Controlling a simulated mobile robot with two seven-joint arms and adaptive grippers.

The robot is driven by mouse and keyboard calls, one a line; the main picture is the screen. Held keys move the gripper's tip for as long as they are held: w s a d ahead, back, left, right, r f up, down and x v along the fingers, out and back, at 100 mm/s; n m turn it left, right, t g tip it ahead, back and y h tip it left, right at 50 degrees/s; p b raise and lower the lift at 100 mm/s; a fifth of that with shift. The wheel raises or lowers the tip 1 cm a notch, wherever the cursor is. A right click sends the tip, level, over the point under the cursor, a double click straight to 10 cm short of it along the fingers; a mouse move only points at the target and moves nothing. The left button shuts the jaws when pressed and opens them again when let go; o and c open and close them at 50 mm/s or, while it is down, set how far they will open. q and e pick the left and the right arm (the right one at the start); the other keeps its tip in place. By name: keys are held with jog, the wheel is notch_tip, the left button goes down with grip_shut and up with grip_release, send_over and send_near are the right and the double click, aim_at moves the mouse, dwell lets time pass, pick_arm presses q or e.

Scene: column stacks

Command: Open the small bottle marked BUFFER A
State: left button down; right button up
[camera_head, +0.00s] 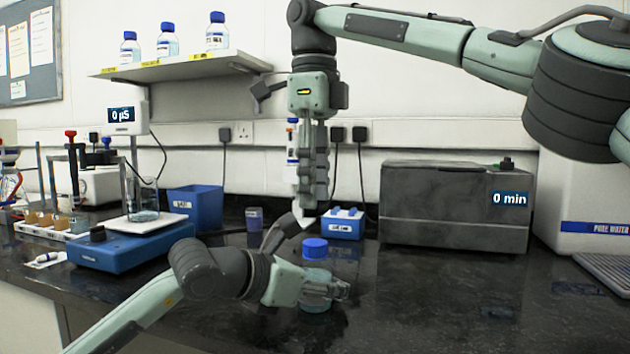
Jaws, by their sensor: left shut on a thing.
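A small clear bottle (317,272) with a blue cap (315,248) stands on the dark bench in the middle. The cap sits on its top. My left gripper (322,291) is shut around the bottle's body from the left, and its fingers hide most of the lower part. I cannot read a label on it. My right gripper (308,190) points down above and slightly behind the bottle, apart from the cap. Its fingers look close together, but I cannot tell whether they are fully shut. A narrow white and blue object (292,142) shows partly beside it.
Several blue-capped bottles (167,42) stand on the wall shelf (190,68). A blue stirrer base (125,248) with a beaker is at left, a blue bin (195,207) behind. A blue rack (343,224) and grey box (450,215) stand behind.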

aim_at(315, 242)
notch_tip(315, 242, down, 8)
jog(key=shift+r, duration=0.25)
jog(key=shift+c, duration=0.6)
